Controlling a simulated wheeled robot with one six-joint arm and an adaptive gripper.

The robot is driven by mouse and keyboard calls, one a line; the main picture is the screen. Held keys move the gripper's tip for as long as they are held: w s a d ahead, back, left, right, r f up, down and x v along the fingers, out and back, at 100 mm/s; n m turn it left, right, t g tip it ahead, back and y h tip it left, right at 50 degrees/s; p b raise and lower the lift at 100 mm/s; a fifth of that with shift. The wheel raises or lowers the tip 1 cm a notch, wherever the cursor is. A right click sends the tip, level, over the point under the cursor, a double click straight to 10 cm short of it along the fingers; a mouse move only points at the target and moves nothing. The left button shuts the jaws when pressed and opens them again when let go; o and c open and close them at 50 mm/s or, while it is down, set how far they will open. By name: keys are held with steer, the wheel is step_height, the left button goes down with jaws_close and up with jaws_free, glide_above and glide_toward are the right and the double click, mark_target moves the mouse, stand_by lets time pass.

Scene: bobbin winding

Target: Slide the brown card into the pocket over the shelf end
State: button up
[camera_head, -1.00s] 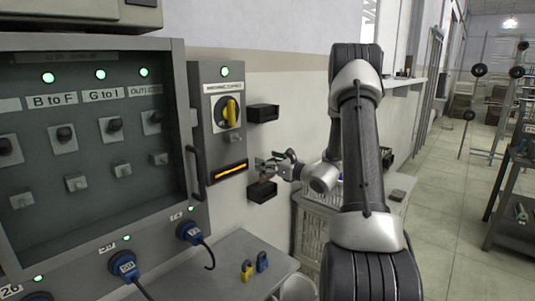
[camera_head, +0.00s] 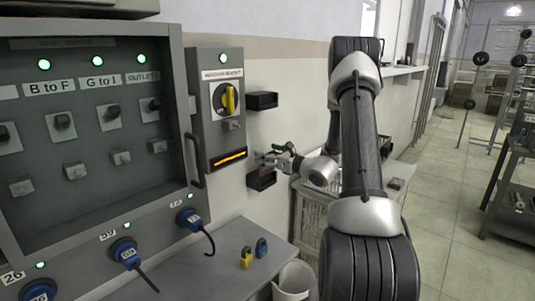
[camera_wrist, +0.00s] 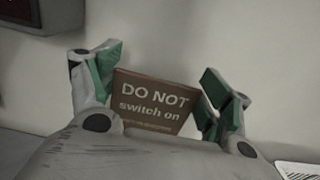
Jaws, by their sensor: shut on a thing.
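The brown card (camera_wrist: 150,103), lettered "DO NOT switch on", stands slightly tilted between the green-padded fingers of my gripper (camera_wrist: 162,98) in the wrist view. My gripper is shut on it. In the head view my gripper (camera_head: 275,156) is at the wall, just above and beside the lower black open box (camera_head: 261,179); the card is too small to make out there. An upper black box (camera_head: 262,101) is fixed higher on the wall. Both boxes are above the right end of the grey shelf (camera_head: 215,262). I cannot tell which is the pocket.
A grey switch cabinet (camera_head: 215,130) with a yellow rotary switch (camera_head: 228,100) is left of the boxes. Yellow (camera_head: 246,257) and blue (camera_head: 262,248) padlocks are on the shelf. A white bin (camera_head: 293,281) is below. A dark box (camera_wrist: 20,14) shows top left in the wrist view.

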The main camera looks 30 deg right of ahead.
mark_target(268, 168)
steer(key=shift+f, duration=2.5)
steer(key=shift+f, duration=0.2)
steer(key=shift+f, duration=0.25)
steer(key=o, duration=0.9)
steer(key=v, duration=1.2)
